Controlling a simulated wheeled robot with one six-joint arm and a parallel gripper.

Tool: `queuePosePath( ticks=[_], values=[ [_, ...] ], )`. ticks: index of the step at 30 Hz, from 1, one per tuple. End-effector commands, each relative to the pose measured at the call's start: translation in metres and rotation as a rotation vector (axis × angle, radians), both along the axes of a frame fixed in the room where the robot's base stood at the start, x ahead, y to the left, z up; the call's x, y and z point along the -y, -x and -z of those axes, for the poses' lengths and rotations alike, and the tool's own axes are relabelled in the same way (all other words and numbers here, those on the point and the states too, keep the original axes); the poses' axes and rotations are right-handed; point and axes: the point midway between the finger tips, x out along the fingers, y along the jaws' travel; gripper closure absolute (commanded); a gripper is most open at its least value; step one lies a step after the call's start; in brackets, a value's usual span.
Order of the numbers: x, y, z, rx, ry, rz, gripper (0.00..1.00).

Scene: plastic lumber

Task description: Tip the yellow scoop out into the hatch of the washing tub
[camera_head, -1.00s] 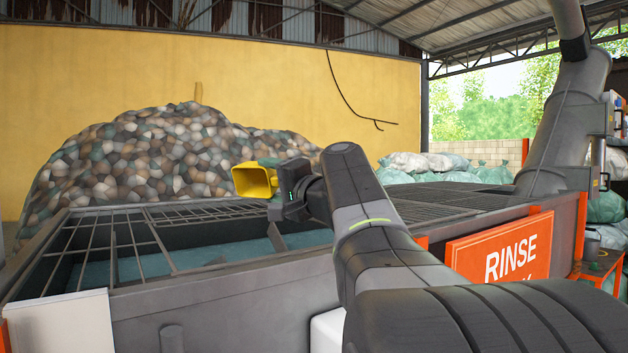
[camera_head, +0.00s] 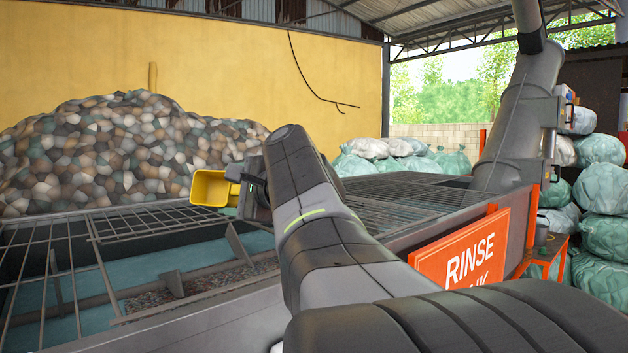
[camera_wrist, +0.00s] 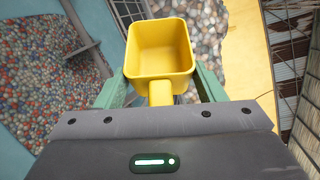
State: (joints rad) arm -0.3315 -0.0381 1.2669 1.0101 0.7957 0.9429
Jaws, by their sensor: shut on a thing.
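The yellow scoop (camera_head: 208,188) is in the air above the far side of the washing tub (camera_head: 235,318), left of my arm. Its open mouth faces left in the head view. In the wrist view the scoop (camera_wrist: 160,50) shows a bare yellow inside, with no load visible. My gripper (camera_wrist: 160,88) is shut on its handle, with green fingers on both sides. In the head view my gripper (camera_head: 236,192) is partly hidden by my arm. The tub's barred top has a wide opening (camera_head: 185,262), with blue-green water and mixed flakes below; I cannot tell the hatch's exact edges.
A grating (camera_head: 400,200) covers the tub's right part. A big grey pipe (camera_head: 510,125) rises at its right end, near an orange RINSE sign (camera_head: 465,255). A heap of mixed pieces (camera_head: 120,150) lies behind the tub. Stacked bags (camera_head: 600,225) stand at the right.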

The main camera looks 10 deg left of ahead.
Motion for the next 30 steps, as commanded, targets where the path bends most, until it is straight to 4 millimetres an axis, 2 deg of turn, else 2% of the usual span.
queuePosePath(
  ticks=[1,30],
  values=[
    [0.0,-0.001,-0.01,-0.028,-0.005,0.001,0.63],
    [0.003,-0.012,-0.041,-0.612,-0.126,0.001,0.63]
  ],
)
